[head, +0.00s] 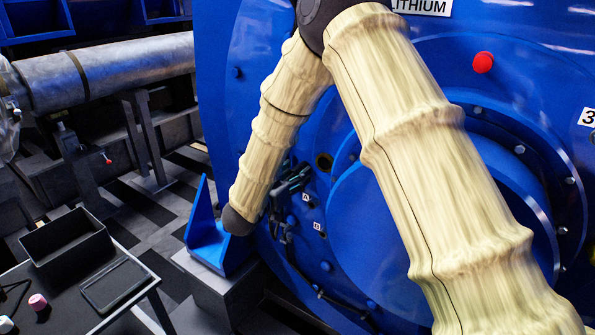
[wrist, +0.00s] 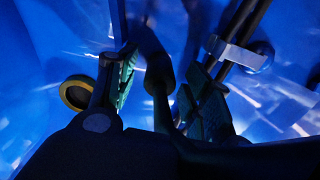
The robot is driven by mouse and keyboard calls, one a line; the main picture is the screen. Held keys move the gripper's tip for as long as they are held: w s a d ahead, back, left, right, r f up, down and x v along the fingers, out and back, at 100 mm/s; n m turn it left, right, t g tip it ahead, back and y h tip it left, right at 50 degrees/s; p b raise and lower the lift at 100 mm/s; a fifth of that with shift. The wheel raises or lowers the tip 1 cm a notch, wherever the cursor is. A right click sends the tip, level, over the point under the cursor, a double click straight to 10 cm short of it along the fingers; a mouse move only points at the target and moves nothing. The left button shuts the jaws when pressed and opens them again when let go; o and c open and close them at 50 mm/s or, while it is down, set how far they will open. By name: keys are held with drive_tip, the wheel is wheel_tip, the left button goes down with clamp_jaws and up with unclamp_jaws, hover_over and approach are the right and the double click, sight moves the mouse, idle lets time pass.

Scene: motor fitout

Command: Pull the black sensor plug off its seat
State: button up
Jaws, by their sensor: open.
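My gripper (head: 284,196) is at the blue motor face (head: 258,115), left of the A and B labels. In the wrist view my gripper (wrist: 158,92) is open, with a green-padded finger on each side. A dark rounded piece, which looks like the black sensor plug (wrist: 157,72), lies between the fingers, with gaps visible on both sides. The picture is too dark to show its seat clearly. In the head view the plug cannot be told apart from the dark gripper parts.
A yellow-ringed round port (wrist: 77,92) is beside the left finger. A metal clip (wrist: 238,54) holds a dark cable at the upper right. A blue bracket (head: 207,235) stands near my wrist. A cart with a black bin (head: 66,246) and a tray (head: 117,284) is at lower left.

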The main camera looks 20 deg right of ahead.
sight(293, 175)
idle(0.8)
clamp_jaws()
drive_tip(key=shift+s+a+p, duration=0.15)
drive_tip(key=shift+p, duration=0.15)
drive_tip(key=shift+s+a, duration=0.3)
drive_tip(key=shift+a, duration=0.1)
drive_tip(key=shift+a, duration=0.1)
drive_tip(key=shift+p+v, duration=0.45)
drive_tip(key=shift+v, duration=1.8)
